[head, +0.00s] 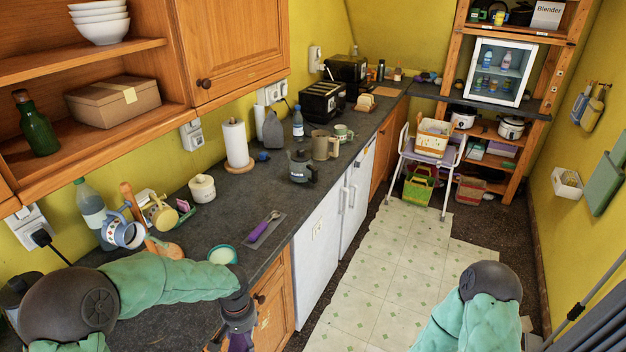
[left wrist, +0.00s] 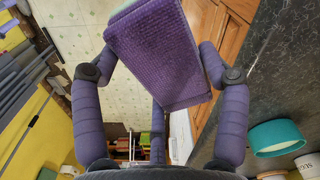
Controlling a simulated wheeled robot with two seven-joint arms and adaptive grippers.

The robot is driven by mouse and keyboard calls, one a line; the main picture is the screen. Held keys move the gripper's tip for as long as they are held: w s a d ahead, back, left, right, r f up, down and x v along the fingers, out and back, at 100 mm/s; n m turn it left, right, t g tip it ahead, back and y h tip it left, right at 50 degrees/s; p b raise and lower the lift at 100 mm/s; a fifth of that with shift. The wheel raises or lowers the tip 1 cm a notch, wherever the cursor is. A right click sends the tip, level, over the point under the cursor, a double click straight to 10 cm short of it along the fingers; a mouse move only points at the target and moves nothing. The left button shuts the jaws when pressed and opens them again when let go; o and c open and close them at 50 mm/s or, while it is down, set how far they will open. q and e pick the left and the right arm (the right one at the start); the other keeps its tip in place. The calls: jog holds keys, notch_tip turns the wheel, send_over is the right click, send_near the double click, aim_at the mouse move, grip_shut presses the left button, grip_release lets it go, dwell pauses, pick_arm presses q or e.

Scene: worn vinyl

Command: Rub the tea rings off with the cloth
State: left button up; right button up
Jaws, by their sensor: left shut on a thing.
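My left gripper (left wrist: 158,62) has its purple fingers shut on a folded purple cloth (left wrist: 160,50) with a ribbed weave and a pale green edge. In the head view my left gripper (head: 240,325) hangs at the front edge of the dark worktop (head: 215,200), by the wooden cupboard door; the cloth is not clearly made out there. In the left wrist view the cloth is above the floor, apart from the worktop (left wrist: 285,80). I cannot make out any tea rings on the visible worktop. My right gripper is out of view; only part of that arm shows.
A teal-rimmed round dish (head: 222,256) stands near my left arm, with a purple spoon (head: 264,227) on a grey mat beyond it. The tiled floor (head: 385,270) is clear.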

pick_arm(q)
jog(key=shift+f+b, duration=1.1)
jog(key=shift+f, duration=0.55)
